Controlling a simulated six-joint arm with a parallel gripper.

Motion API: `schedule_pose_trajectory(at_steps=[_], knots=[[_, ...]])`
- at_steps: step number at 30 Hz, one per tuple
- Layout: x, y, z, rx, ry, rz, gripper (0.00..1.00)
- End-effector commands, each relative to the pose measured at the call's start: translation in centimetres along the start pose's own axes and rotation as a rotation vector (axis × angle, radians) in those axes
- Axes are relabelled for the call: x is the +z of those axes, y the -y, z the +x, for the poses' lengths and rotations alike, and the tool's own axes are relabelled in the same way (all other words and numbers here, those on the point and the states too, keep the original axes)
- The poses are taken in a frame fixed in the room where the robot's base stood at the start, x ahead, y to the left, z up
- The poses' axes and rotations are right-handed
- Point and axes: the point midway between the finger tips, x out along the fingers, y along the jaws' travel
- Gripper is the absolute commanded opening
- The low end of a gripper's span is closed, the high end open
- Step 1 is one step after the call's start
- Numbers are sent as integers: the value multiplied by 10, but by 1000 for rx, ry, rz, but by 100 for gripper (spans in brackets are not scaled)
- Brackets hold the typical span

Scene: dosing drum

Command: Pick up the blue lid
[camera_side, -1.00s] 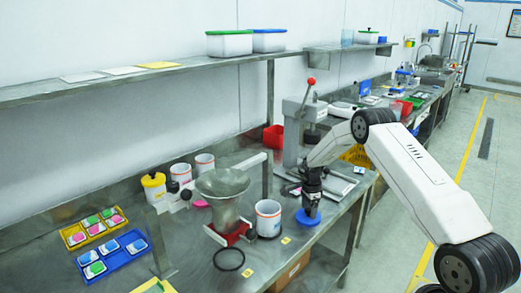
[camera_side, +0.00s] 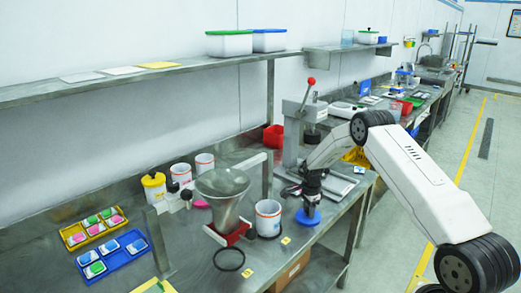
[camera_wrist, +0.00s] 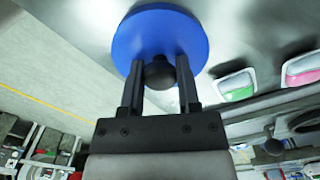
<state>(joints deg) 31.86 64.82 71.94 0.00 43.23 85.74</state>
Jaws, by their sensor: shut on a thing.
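The blue lid (camera_side: 308,217) is a round disc with a dark knob, near the front edge of the steel bench in the side view. In the wrist view the lid (camera_wrist: 160,32) fills the top middle, and its dark knob (camera_wrist: 159,73) sits between the two fingers. My gripper (camera_side: 311,203) is directly above the lid, pointing down. In the wrist view my gripper (camera_wrist: 160,78) is shut on the knob. Whether the lid touches the bench or is slightly raised, I cannot tell.
A white tub (camera_side: 268,217) and a metal hopper (camera_side: 222,190) on a red base stand left of the lid. A lever press (camera_side: 293,130) stands behind. A blue tray (camera_side: 110,255) and a yellow tray (camera_side: 92,227) hold small packs at the left. The bench's front edge is close.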

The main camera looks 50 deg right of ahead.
Motion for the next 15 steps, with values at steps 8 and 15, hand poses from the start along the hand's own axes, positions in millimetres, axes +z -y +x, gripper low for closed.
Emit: schedule_pose_trajectory(at_steps=[8, 15], knots=[[0, 0, -1, 0, 0, 0, 0], [0, 0, -13, -1, 0, 0, 0]])
